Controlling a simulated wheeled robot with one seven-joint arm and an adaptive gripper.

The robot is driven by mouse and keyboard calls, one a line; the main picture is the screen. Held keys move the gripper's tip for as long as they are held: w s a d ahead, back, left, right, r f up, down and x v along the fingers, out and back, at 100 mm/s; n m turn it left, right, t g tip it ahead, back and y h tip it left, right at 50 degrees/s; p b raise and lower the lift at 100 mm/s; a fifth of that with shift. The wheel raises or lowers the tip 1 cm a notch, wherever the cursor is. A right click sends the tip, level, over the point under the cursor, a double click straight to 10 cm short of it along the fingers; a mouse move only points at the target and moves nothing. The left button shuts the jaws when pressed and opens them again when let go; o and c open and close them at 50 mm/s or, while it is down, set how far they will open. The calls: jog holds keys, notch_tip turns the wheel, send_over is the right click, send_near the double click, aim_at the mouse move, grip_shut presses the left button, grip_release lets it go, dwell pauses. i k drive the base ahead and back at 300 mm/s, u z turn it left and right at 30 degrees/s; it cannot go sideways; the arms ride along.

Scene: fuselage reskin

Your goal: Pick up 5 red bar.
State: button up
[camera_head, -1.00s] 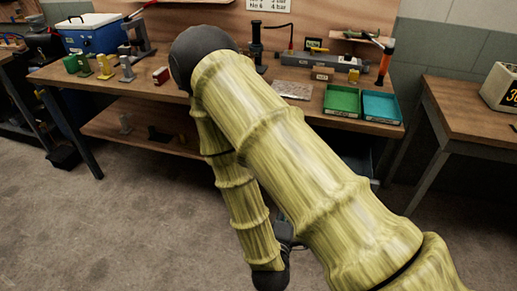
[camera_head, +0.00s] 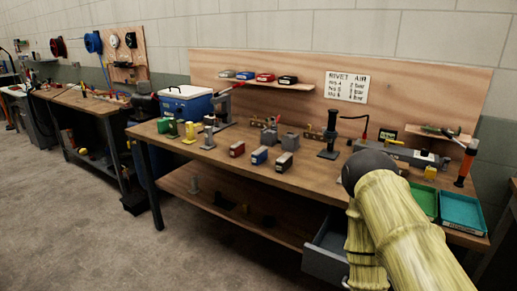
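A red box (camera_head: 265,77) lies on the small wall shelf above, between a blue and a black one. I cannot tell from this distance which is the red bar, and no marking "5" is readable on them. My arm, in a yellow-green ribbed sleeve, crosses the lower right. My gripper is outside the picture.
A blue-white cooler (camera_head: 187,104) stands at the bench's left. Green (camera_head: 424,199) and teal (camera_head: 462,212) trays sit at the right, partly behind my arm. A grey drawer (camera_head: 326,254) juts out below the bench. Open floor lies at left.

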aim_at(237, 150)
jog(key=u, duration=1.7)
jog(key=i, duration=3.35)
